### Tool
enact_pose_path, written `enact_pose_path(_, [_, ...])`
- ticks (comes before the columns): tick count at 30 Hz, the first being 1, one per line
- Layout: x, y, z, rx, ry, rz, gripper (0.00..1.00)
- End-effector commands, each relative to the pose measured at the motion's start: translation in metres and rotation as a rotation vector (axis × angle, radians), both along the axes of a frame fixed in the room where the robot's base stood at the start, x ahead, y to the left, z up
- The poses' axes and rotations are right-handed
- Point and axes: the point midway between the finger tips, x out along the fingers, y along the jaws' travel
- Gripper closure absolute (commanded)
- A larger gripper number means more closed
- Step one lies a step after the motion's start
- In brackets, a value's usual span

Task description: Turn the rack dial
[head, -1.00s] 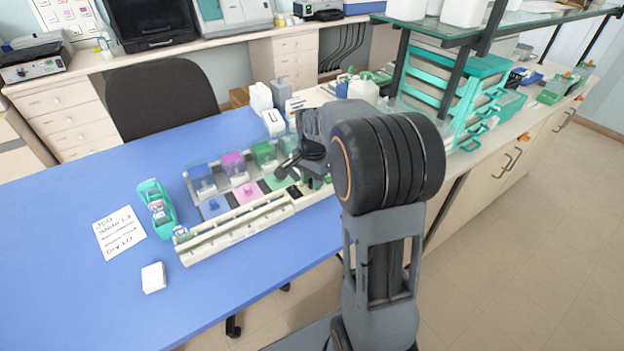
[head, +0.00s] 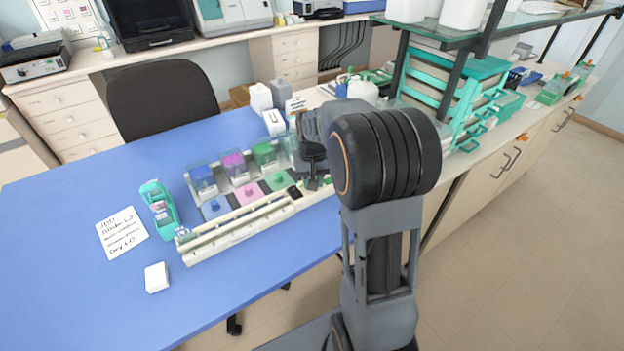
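The staining rack (head: 235,234) is a long cream rack on the blue bench, with a row of clear jars behind coloured pads. The jars hold blue (head: 203,180), magenta (head: 236,168) and green (head: 265,156) liquid. Small knob-like pieces sit on the pads. I cannot make out for sure which part is the rack dial; the right end of the rack is partly hidden by my arm. My gripper (head: 313,172) is dark and points down over the right end of the rack. Its fingers are too small and overlapped to tell whether they are open or touch anything.
A teal holder (head: 159,209), a handwritten note (head: 122,233) and a small white block (head: 157,277) lie left of the rack. White bottles (head: 261,98) stand behind it. A teal tray stack (head: 455,95) and glass shelf are at right. The bench's left side is clear.

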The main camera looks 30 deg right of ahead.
Motion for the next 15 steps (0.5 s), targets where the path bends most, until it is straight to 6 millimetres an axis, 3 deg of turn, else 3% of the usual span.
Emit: enact_pose_path(15, [0.0000, 0.0000, 0.0007, 0.000, 0.000, 0.484, 0.95])
